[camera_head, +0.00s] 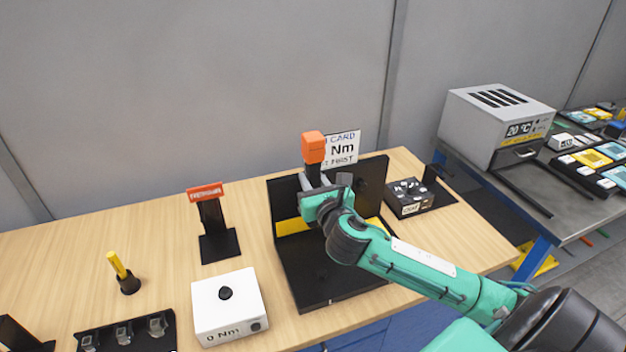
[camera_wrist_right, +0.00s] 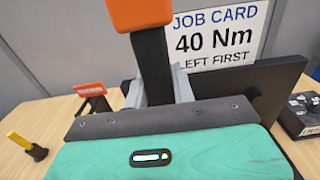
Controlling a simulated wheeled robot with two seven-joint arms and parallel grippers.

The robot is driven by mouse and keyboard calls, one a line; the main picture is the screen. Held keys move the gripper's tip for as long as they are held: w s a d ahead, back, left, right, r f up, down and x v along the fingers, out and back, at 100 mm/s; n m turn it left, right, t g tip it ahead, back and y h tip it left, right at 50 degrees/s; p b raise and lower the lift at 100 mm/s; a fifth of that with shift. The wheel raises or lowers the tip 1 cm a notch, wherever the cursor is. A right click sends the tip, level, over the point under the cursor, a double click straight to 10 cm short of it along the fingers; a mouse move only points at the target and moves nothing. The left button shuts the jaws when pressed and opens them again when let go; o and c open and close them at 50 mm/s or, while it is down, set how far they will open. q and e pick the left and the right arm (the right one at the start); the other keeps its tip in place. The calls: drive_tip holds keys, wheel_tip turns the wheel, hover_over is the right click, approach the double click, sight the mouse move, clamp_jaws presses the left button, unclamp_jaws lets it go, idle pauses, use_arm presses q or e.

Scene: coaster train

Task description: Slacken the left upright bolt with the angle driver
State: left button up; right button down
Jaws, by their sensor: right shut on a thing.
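The angle driver, with an orange block (camera_head: 313,147) on top of a dark shaft, stands roughly upright in my right gripper (camera_head: 318,184). In the right wrist view its orange end (camera_wrist_right: 140,12) and dark shaft (camera_wrist_right: 152,62) rise between the grey fingers (camera_wrist_right: 155,90), which are shut on it. The driver is in front of the back plates of a black fixture (camera_head: 315,285) with yellow strips. The driver's lower end and the left upright bolt are hidden or too small to make out, so I cannot tell whether they touch. My left gripper is not in view.
The job card (camera_wrist_right: 215,38) reads 40 Nm, left first. A white box (camera_head: 213,292) shows 0 Nm. An orange-topped stand (camera_head: 206,192), a yellow-handled tool (camera_head: 116,264) and a black tray (camera_head: 100,335) are left. A dark box (camera_head: 409,206) stands right. Bare wood lies between.

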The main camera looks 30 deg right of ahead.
drive_tip(key=shift+p+x, duration=0.35)
drive_tip(key=shift+x, duration=0.7)
drive_tip(key=shift+r+p, duration=0.15)
drive_tip(key=shift+p, duration=0.2)
idle(0.4)
drive_tip(key=shift+x, duration=0.85)
idle(1.6)
drive_tip(key=shift+s+r+p, duration=0.15)
drive_tip(key=shift+r+p, duration=0.05)
drive_tip(key=shift+p, duration=0.75)
idle(2.0)
drive_tip(key=shift+s+f, duration=0.15)
idle(0.3)
